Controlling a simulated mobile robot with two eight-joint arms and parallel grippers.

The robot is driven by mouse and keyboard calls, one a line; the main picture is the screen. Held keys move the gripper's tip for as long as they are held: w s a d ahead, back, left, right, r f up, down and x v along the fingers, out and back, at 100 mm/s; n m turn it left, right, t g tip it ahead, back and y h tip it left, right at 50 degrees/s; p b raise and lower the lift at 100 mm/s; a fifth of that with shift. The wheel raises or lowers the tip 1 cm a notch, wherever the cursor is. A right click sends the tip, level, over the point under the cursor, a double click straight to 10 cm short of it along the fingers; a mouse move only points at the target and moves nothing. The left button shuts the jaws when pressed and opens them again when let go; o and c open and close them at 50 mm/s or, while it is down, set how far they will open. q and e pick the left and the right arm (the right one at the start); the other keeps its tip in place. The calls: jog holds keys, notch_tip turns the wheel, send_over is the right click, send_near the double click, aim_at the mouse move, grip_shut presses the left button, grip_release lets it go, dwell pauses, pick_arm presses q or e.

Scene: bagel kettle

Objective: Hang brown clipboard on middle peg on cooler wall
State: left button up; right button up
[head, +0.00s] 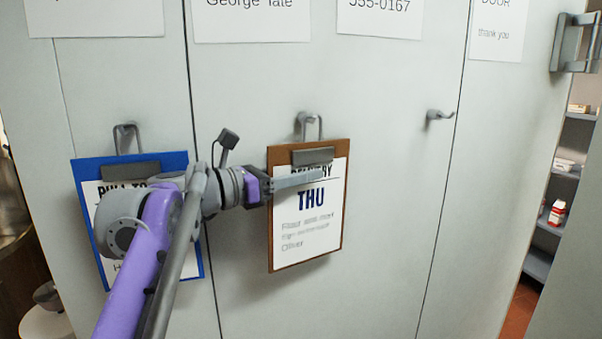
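The brown clipboard (276,240) hangs upright against the pale cooler wall (380,220), holding a sheet marked THU. Its grey top loop is at the middle peg (308,122); the loop appears to be around the peg, but I cannot tell whether the peg bears its weight. My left gripper (300,181) is at the clipboard's upper part, coming from the left. One grey finger lies across the front of the sheet just below the clip. The other finger is not distinguishable, so I cannot tell whether it grips the board. My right gripper is not in view.
A blue clipboard (197,262) hangs on the left peg (126,132), partly hidden behind my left arm. The right peg (438,118) is bare. Paper signs (250,22) line the wall's top. A door handle (574,45) and shelves (545,240) are at the right.

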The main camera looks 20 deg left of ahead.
pick_arm(q)
jog(key=b+v, duration=0.1)
jog(key=v, duration=0.9)
jog(key=shift+s+a, duration=0.25)
jog(key=shift+s, duration=0.05)
